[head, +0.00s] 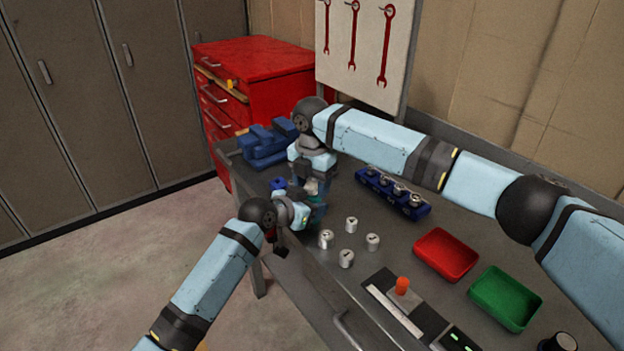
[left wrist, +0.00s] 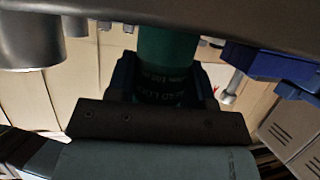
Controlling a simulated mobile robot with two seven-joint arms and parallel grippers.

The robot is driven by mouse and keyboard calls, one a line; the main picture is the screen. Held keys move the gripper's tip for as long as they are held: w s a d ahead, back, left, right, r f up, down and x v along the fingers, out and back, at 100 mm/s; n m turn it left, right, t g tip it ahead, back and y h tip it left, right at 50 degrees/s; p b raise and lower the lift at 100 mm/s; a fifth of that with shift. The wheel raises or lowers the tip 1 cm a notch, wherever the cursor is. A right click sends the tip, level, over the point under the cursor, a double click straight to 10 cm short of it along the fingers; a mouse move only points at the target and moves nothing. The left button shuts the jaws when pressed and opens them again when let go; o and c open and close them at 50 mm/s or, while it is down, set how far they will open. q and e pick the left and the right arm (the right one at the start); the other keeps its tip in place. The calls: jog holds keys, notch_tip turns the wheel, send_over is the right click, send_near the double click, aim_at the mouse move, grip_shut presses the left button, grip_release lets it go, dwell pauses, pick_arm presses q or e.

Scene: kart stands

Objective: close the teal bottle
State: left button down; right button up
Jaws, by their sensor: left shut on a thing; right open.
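The teal bottle (head: 319,209) stands near the front left edge of the workbench, mostly hidden by my two grippers in the head view. In the left wrist view the teal bottle (left wrist: 168,48) shows its green-teal body and a dark band with lettering. My left gripper (head: 303,213) is shut on it from the side, with one finger on each side in the left wrist view (left wrist: 165,85). My right gripper (head: 313,186) points down just above the bottle and is open. The bottle's top and any cap are hidden or too small to make out.
Several silver canisters (head: 347,258) stand close right of the bottle. A blue rack (head: 392,194), a red tray (head: 446,255) and a green tray (head: 505,298) lie farther right. An orange-knobbed panel (head: 402,286) sits at the front.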

jog(key=shift+c, duration=0.4)
jog(key=c, duration=0.9)
jog(key=shift+o, duration=0.2)
jog(key=m, duration=0.3)
jog(key=o, duration=1)
jog(key=shift+r, duration=0.1)
jog(key=shift+r, duration=2.2)
jog(key=shift+c, duration=0.3)
